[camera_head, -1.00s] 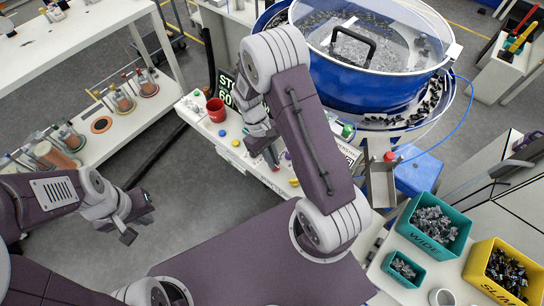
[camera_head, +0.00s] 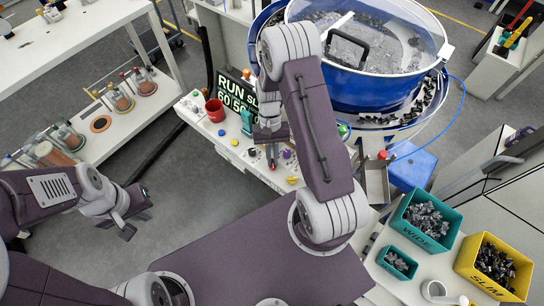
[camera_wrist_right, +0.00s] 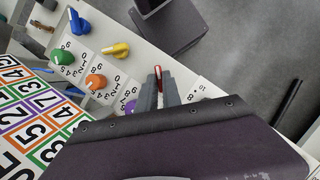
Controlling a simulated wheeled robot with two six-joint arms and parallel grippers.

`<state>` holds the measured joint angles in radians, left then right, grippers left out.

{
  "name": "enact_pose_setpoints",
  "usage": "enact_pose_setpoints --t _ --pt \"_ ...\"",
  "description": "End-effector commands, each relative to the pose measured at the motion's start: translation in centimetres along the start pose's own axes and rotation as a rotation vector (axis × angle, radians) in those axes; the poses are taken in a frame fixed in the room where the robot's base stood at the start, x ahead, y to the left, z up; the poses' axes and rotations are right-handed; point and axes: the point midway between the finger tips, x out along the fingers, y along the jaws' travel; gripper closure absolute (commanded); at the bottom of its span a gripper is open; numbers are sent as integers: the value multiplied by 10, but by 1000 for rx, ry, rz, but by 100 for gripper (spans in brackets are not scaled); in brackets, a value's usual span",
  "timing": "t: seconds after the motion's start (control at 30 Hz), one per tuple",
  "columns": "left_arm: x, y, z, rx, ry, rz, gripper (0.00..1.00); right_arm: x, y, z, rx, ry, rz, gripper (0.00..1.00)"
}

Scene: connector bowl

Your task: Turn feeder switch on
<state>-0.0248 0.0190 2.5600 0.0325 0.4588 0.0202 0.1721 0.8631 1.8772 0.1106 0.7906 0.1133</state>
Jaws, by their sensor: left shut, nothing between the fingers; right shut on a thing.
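The feeder's white control panel (camera_head: 262,172) stands in front of the blue bowl feeder (camera_head: 365,78). My right gripper (camera_head: 271,160) reaches down onto the panel. In the right wrist view its fingers (camera_wrist_right: 160,90) are shut on a small red switch lever (camera_wrist_right: 158,72), mostly hidden between the fingertips. The display (camera_head: 236,95) behind the gripper reads RUN, with numbers below it partly hidden by my arm. My left gripper (camera_head: 138,212) is shut and empty over the floor at the left, away from the panel.
Blue (camera_wrist_right: 78,22), yellow (camera_wrist_right: 117,49), green (camera_wrist_right: 62,57) and orange (camera_wrist_right: 95,82) knobs sit near the switch. Teal (camera_head: 427,220) and yellow (camera_head: 494,266) bins are at the lower right.

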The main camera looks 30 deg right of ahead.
Motion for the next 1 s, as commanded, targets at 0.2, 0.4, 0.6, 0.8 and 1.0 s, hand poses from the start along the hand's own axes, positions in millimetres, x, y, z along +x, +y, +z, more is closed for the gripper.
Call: enact_pose_setpoints --t 0.2,0.4,0.6,0.8,1.0 --pt "-2 0 0 0 0 0 100 -2 0 -1 25 4 -11 100" --pt "-2 0 0 0 0 0 100 -2 0 -1 29 5 -13 100" --pt "-2 0 0 0 0 0 100 -2 0 -1 29 5 -13 86" --pt "-1 0 0 0 0 0 100 -1 0 -1 28 3 -12 69" --pt "0 0 0 0 0 0 100 -4 0 -1 27 3 -12 69"
